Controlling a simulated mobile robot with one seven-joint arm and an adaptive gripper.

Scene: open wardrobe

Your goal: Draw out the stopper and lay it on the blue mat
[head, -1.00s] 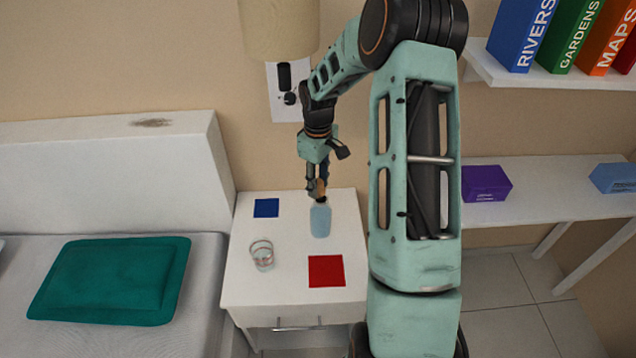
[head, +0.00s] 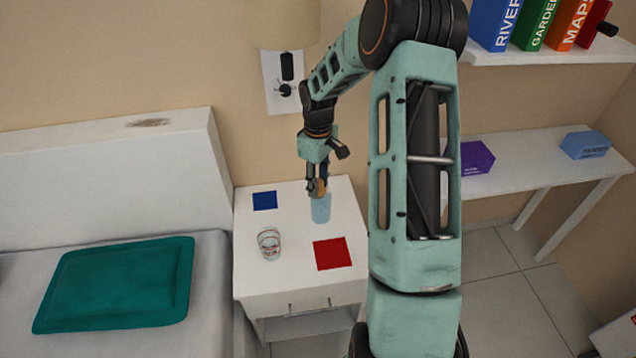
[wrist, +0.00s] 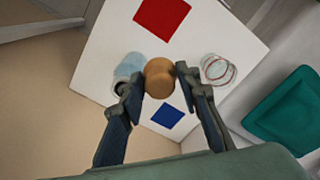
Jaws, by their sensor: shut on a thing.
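My gripper (head: 317,188) points down over the white bedside table and is shut on the round tan stopper (wrist: 160,77). In the wrist view the stopper sits between the two fingertips. The pale blue bottle (head: 321,210) stands upright on the table just below the gripper. In the wrist view the bottle (wrist: 128,68) shows left of the stopper, its dark mouth uncovered, so the stopper looks clear of it. The blue mat (head: 265,201) lies flat and bare at the table's back left. It also shows below the stopper in the wrist view (wrist: 168,116).
A clear glass (head: 269,244) stands at the table's (head: 290,277) left edge. A red mat (head: 332,253) lies at the front right. A lamp (head: 283,25) hangs on the wall behind. The bed with a teal pillow (head: 115,285) is on the left.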

